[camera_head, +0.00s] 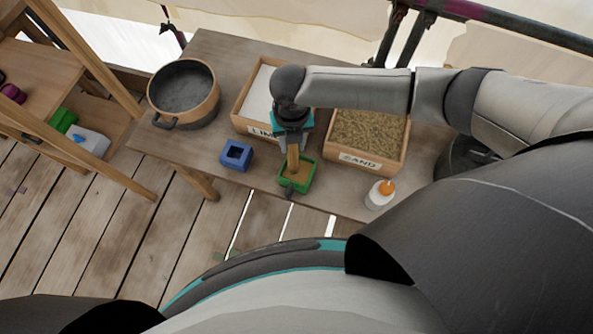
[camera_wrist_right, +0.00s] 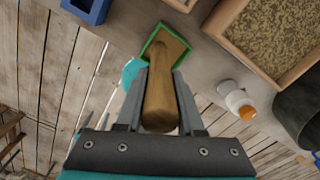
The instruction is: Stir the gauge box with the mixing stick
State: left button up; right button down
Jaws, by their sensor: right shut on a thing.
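The gauge box is a small open green box (camera_head: 305,184) near the front edge of the table, with tan material inside. It shows at the top of the wrist view (camera_wrist_right: 151,41). The mixing stick (camera_head: 293,160) is a wooden rod. My right gripper (camera_head: 293,139) is shut on it above the box. The stick points down, and its lower end appears to be inside the box. The wrist view shows the stick (camera_wrist_right: 160,100) between the two fingers; its tip is hard to make out. A small dark piece shows at the box's front side. My left gripper is not in view.
A blue box (camera_head: 236,156) stands left of the gauge box. Behind are the lime tray (camera_head: 240,122) and the sand tray (camera_head: 362,160), partly covered by my right arm. A pot (camera_head: 184,95) stands at left, and a white bottle with an orange cap (camera_head: 379,196) at right.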

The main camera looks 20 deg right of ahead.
jog(key=shift+r+p, duration=2.75)
jog(key=shift+r, duration=0.15)
jog(key=shift+r+p, duration=0.5)
jog(key=shift+r, duration=2)
jog(key=shift+w, duration=0.15)
